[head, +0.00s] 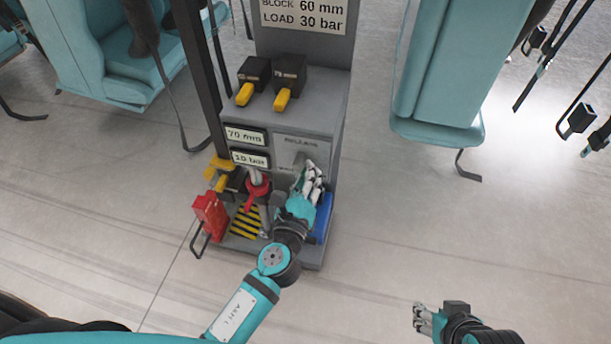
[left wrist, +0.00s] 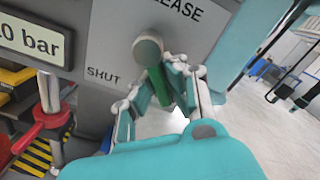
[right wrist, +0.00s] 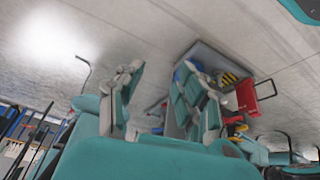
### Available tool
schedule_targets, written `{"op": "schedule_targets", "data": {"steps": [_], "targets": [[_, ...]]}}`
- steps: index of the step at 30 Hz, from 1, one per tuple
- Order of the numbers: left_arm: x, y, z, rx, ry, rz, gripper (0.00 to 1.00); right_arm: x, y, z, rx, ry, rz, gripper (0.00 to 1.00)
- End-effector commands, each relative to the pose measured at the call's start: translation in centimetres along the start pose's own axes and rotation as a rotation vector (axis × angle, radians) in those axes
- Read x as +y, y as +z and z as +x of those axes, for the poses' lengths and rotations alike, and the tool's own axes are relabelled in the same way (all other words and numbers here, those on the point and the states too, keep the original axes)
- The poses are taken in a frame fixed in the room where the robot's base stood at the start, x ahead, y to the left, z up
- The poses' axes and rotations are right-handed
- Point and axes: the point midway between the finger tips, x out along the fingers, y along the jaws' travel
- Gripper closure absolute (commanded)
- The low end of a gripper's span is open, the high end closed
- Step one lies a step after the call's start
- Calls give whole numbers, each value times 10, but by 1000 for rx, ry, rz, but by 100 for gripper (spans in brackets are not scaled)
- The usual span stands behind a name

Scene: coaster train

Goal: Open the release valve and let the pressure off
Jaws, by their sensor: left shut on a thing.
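The release valve shows in the left wrist view as a round grey-brown hub (left wrist: 148,48) with a green lever (left wrist: 158,84) hanging down from it. It sits on the grey panel, under the word "RELEASE" and right of the word "SHUT". My left gripper (left wrist: 158,98) is shut on the lever, its fingers at both sides. In the head view my left gripper (head: 312,184) covers most of the valve. A display (head: 250,158) beside it reads about 10 bar, partly hard to read. My right gripper (head: 424,318) is open and empty, low at the right; its spread fingers show in the right wrist view (right wrist: 160,100).
The grey stand holds two black blocks with yellow levers (head: 284,98) on top. A red-handled pump part (head: 257,188), a red box (head: 209,214) and a blue item (head: 323,218) are at its base. A teal seat (head: 436,128) stands right. Floor is clear at the right front.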

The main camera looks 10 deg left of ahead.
Motion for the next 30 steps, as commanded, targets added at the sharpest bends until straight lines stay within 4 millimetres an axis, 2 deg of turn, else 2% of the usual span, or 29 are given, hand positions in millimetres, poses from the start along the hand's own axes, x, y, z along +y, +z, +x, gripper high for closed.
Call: {"op": "schedule_targets", "data": {"steps": [9, 23, 24, 30], "targets": [[-3, 1, 0, -2, 0, -96, 100, -2, -14, 3, 67, -3, -2, 63], [-3, 2, 0, -3, 1, -111, 100, -2, -16, 2, 76, -3, -3, 63], [-3, 2, 0, -3, 1, -111, 93, -2, -16, 2, 76, -3, -3, 63], [-3, 1, 0, -2, 1, -109, 67, -2, -16, 2, 76, -3, -3, 63]]}}
